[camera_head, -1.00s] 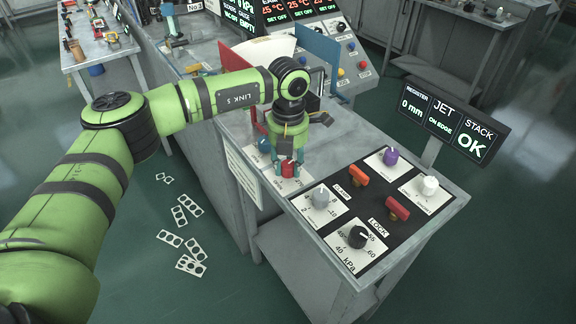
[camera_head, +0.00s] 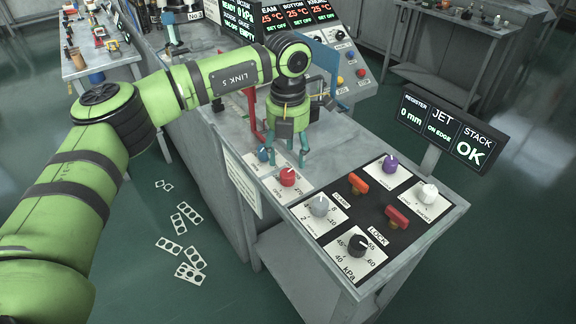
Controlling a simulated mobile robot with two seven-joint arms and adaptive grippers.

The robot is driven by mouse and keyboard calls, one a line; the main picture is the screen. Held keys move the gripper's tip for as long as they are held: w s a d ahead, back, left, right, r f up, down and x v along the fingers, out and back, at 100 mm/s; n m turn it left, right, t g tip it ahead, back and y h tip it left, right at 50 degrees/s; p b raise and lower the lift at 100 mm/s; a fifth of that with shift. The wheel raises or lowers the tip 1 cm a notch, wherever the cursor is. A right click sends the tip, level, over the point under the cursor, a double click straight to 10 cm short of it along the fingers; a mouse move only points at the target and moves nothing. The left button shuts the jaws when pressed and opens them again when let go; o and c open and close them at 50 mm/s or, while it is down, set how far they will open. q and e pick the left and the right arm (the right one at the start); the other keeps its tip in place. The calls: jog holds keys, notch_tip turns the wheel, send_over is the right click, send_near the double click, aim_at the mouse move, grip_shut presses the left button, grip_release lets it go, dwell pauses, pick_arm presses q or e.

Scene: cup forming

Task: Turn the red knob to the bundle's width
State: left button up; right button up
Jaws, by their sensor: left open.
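The red knob (camera_head: 287,176) stands on a white dial plate at the near left corner of the bench top. It is uncovered, with its pointer mark facing up. My left gripper (camera_head: 288,160) points down just behind and above the knob, with its teal fingers spread and nothing between them. The fingers look clear of the knob. A blue knob (camera_head: 264,154) sits on a plate to the left of the red one. The bundle cannot be made out here. My right gripper is not in view.
A black panel beside the red knob carries grey (camera_head: 319,205), black (camera_head: 357,244), purple (camera_head: 390,164) and white (camera_head: 428,193) knobs and two red-orange switches. A display sign (camera_head: 441,131) reads 0 mm, ON EDGE and STACK OK. Punched card scraps (camera_head: 186,216) lie on the floor.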

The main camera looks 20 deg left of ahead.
aim_at(288, 172)
pick_arm(q)
notch_tip(288, 172, up, 6)
jog(key=shift+f, duration=0.1)
dwell(0.5)
